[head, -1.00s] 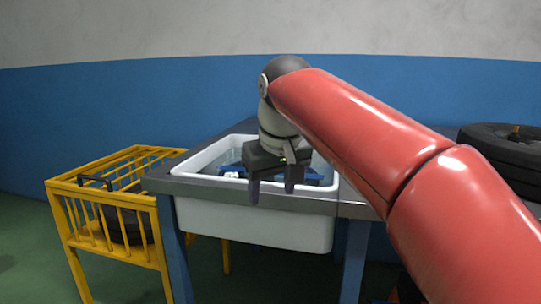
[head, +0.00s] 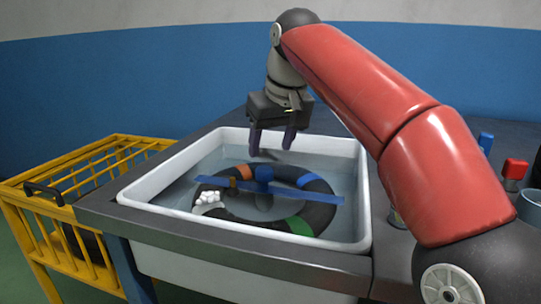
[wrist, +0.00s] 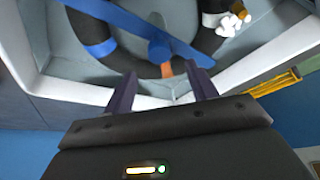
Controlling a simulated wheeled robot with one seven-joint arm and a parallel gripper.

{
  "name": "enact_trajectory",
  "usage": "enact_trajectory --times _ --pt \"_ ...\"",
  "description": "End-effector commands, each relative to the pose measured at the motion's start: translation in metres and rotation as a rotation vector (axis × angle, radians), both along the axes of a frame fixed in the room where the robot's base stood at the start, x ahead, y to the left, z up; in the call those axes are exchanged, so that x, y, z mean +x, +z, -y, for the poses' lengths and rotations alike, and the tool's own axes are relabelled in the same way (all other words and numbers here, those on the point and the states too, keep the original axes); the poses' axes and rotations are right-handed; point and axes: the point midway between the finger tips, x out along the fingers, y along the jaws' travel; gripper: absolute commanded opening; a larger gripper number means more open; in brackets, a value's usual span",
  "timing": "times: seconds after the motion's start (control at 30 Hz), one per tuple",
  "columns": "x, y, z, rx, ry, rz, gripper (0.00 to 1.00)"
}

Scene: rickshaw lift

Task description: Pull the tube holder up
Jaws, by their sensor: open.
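The tube holder looks to be the blue bar with a round knob (head: 258,188) lying across a black inner tube (head: 318,213) in the white sink. The tube carries orange, blue and green bands and rests in water. My gripper (head: 271,143) is open and empty above the far part of the sink, pointing down, apart from the bar. In the wrist view the blue bar (wrist: 135,28) and its knob (wrist: 160,49) show beyond my open fingers (wrist: 162,88). White foam-like bubbles (head: 208,198) sit on the tube's left side.
The white sink (head: 140,193) is set in a grey-topped table (head: 240,255). A yellow cage (head: 60,235) stands to the left. A red item (head: 514,169), a blue item (head: 485,142) and a grey cup (head: 530,206) stand on the right.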

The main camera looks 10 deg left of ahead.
Motion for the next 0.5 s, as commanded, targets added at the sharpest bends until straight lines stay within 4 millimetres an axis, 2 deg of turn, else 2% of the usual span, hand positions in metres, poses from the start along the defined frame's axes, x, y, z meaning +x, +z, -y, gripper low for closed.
enact_trajectory --times 0.17,0.5 --pt "0.003 -0.013 -0.002 -0.001 0.0 -0.003 0.57" --pt "0.019 -0.061 -0.014 -0.001 0.0 -0.002 0.57"
